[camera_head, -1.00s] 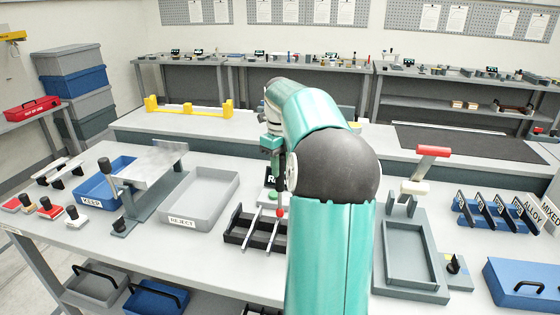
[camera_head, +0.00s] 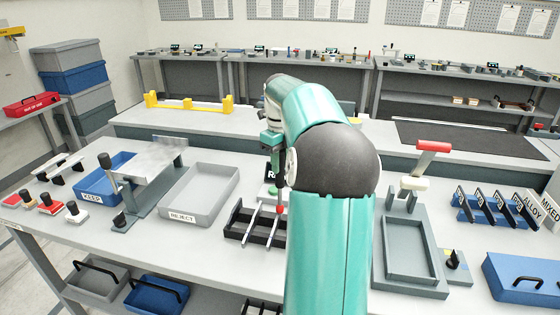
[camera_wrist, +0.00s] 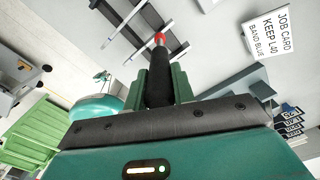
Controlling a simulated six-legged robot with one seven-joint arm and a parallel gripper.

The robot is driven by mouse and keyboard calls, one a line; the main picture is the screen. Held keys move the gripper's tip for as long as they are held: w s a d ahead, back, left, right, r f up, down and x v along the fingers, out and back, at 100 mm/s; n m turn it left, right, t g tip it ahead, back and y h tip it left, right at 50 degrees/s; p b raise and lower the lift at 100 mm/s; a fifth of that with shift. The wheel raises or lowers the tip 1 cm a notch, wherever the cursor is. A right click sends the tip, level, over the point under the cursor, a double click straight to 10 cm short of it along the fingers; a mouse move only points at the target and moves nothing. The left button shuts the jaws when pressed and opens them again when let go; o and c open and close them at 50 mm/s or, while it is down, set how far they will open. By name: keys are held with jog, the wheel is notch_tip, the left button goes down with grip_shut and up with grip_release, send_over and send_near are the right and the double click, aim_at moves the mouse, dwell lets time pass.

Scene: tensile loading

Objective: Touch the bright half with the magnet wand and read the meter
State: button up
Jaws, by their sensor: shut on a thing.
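My gripper (camera_wrist: 160,85) is shut on the magnet wand, which has a dark handle (camera_wrist: 159,78) and a red tip (camera_wrist: 160,38). In the head view the red tip (camera_head: 279,210) is at the right part of a black rack (camera_head: 236,234). Two pale metal rods lie across this rack, a left rod (camera_head: 253,222) and a right rod (camera_head: 277,228). The tip overlaps the right rod; I cannot tell whether they touch. I cannot tell which piece is the bright half. I cannot make out a meter reading; my arm covers part of the bench.
The grey REJECT tray (camera_head: 228,186) and blue KEEP tray (camera_head: 92,190) stand to the left, with a metal stand between them. A grey fixture with a red handle (camera_head: 433,146) stands on the right. A job card (camera_wrist: 276,34) shows in the wrist view.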

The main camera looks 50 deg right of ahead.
jog(key=shift+f, duration=0.3)
dwell(0.6)
jog(key=shift+r, duration=0.1)
jog(key=shift+r, duration=3.45)
jog(key=shift+a, duration=0.1)
